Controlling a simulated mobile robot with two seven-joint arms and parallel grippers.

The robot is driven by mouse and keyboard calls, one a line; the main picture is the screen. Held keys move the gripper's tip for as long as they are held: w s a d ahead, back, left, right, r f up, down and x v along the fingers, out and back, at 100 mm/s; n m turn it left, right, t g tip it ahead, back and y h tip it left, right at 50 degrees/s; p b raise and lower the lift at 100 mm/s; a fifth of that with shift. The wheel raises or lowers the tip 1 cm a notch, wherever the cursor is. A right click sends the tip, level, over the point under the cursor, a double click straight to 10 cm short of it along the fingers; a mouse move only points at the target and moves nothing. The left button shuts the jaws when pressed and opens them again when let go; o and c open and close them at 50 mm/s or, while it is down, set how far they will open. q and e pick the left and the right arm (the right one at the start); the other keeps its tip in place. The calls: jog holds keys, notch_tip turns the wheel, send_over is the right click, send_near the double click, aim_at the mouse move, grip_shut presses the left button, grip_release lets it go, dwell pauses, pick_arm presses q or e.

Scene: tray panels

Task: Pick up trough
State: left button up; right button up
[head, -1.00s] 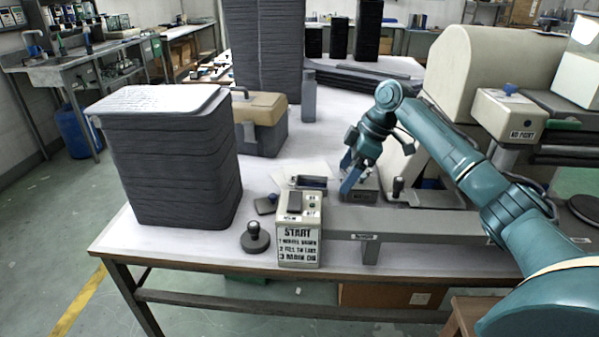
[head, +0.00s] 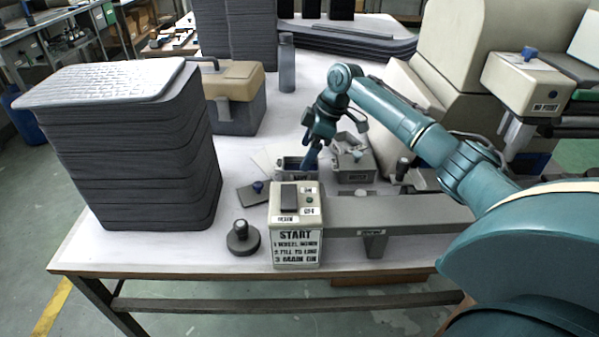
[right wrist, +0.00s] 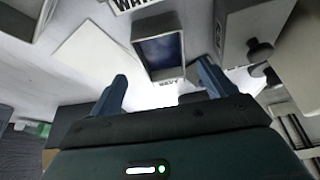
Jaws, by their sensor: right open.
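A small light-grey open trough with a dark blue inside (right wrist: 160,52) lies ahead of my right gripper in the right wrist view. In the head view the trough (head: 286,165) sits on the white table behind the START box, partly hidden by the gripper. My right gripper (head: 311,163) points down at it from above. In the right wrist view my right gripper (right wrist: 164,82) is open and empty, with the trough between and beyond its blue fingers. I cannot tell the exact gap to it. My left gripper is not in view.
A grey box (head: 357,176) stands just right of the trough. The START box (head: 296,240) and a round knobbed weight (head: 242,238) stand in front. A tall dark stack of trays (head: 140,160) fills the left. A toolbox (head: 235,115) and a grey bottle (head: 287,65) stand behind.

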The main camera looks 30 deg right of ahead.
jog(key=shift+s+x, duration=0.2)
jog(key=shift+x, duration=2.55)
jog(key=shift+c, duration=0.3)
jog(key=shift+r, duration=0.1)
jog(key=c, duration=1.2)
